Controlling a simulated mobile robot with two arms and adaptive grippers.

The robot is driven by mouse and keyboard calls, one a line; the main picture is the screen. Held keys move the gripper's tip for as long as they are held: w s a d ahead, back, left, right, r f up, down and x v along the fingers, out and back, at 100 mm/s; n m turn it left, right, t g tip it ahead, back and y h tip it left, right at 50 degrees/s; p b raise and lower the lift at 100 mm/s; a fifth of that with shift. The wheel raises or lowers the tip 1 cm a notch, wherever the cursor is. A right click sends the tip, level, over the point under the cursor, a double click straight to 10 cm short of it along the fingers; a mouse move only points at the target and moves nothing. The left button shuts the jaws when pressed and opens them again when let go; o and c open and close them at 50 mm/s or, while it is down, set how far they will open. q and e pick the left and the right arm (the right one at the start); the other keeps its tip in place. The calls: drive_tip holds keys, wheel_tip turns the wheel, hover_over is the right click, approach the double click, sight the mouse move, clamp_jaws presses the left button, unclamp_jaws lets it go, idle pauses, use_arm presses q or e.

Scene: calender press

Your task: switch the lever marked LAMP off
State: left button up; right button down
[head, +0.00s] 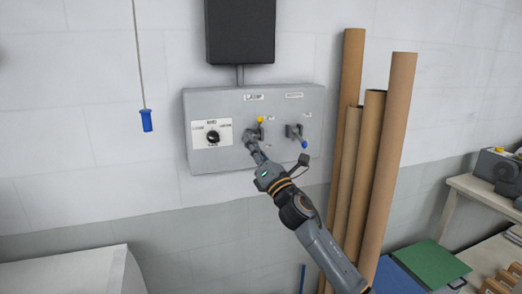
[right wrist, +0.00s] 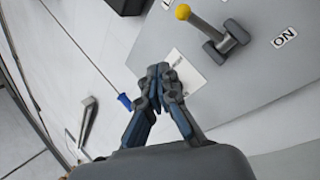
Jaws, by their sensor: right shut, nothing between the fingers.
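The LAMP lever, with its yellow knob (head: 261,119), is on the grey wall panel (head: 230,105) below the LAMP label (head: 254,97). Its knob end points up. The right wrist view shows the yellow knob (right wrist: 183,12), the grey stem and an ON label (right wrist: 284,37) on the side away from the knob, toward the panel's lower part. The small label beside the knob is unreadable in the head view. My right gripper (head: 250,138) is shut and empty, in front of the panel, and hides the lever's base. In the wrist view its fingertips (right wrist: 160,80) are apart from the lever. My left gripper is out of view.
A second lever with a blue knob (head: 304,144) points down on the right. A rotary dial (head: 213,136) sits on the left. A blue pull handle (head: 146,120) hangs from a cord. Tall brown tubes (head: 392,150) stand right of the panel.

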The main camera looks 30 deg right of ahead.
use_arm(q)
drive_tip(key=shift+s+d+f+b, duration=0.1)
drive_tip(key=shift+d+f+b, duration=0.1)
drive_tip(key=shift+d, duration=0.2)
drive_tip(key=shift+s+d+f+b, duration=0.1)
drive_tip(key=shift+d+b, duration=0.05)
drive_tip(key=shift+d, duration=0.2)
use_arm(e)
drive_tip(key=s+d+r, duration=0.1)
drive_tip(key=s+r, duration=0.1)
drive_tip(key=s, duration=0.5)
drive_tip(key=shift+d, duration=0.35)
drive_tip(key=shift+s+a, duration=0.1)
